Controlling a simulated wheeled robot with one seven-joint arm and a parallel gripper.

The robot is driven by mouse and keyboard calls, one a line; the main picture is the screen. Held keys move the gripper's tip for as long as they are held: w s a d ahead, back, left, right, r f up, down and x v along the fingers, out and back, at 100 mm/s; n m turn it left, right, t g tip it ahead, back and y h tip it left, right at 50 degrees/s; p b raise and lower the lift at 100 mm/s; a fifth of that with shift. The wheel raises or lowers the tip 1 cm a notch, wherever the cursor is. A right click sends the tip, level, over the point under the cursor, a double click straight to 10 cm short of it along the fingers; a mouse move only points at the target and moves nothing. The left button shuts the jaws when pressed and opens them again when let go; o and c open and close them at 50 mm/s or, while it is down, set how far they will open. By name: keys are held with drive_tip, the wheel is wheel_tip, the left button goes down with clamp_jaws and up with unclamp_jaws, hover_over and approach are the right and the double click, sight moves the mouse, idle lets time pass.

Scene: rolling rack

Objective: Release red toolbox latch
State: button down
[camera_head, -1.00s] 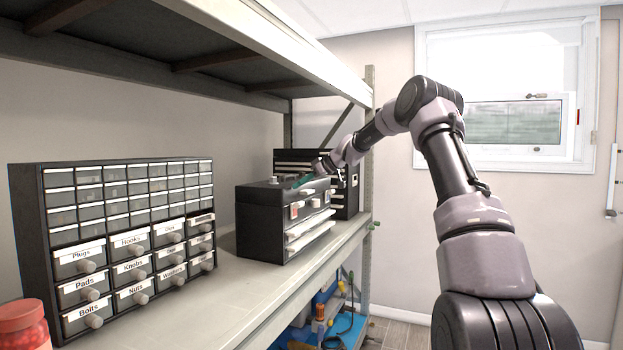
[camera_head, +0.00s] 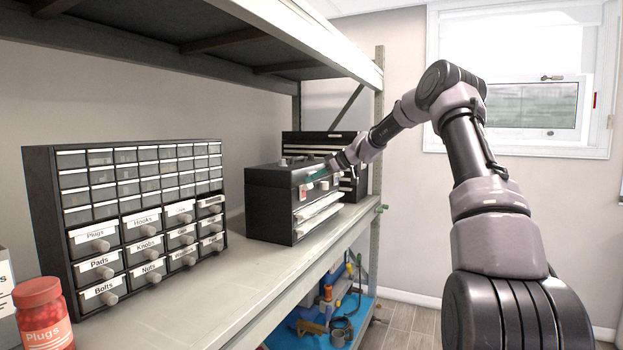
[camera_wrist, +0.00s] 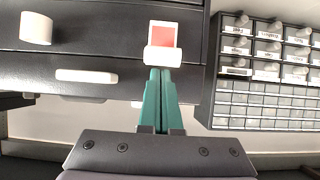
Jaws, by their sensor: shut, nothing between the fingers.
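The black toolbox (camera_head: 270,200) stands on the shelf with its front facing the open side. Its red-and-white latch (camera_wrist: 163,40) is on the front face near the top edge in the wrist view; in the head view the latch (camera_head: 303,193) is small. My gripper (camera_wrist: 160,72) has teal fingers pressed together, with nothing between them. The fingertips are right at the latch's white end bar; I cannot tell if they touch it. In the head view the fingers (camera_head: 318,175) are at the toolbox's upper front. A second white latch (camera_wrist: 36,28) shows on the same face.
A drawer cabinet (camera_head: 130,215) stands left of the toolbox. A red jar (camera_head: 44,318) is at the lower left. Another black tool chest (camera_head: 325,143) is behind the toolbox. The shelf surface (camera_head: 215,290) in front is clear. An upper shelf (camera_head: 250,45) hangs above.

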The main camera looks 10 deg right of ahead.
drive_tip(key=shift+s+d+f+y, duration=0.15)
drive_tip(key=shift+s+d+y, duration=0.05)
drive_tip(key=shift+y, duration=0.1)
drive_tip(key=shift+s+d+f+t+y, duration=0.4)
drive_tip(key=shift+d+f+t+y, duration=0.2)
drive_tip(key=shift+d+t+y, duration=0.15)
drive_tip(key=shift+s+d+f, duration=0.3)
drive_tip(key=shift+s+f, duration=0.05)
drive_tip(key=shift+f, duration=0.3)
drive_tip(key=shift+s+d+f, duration=0.3)
drive_tip(key=shift+f, duration=0.3)
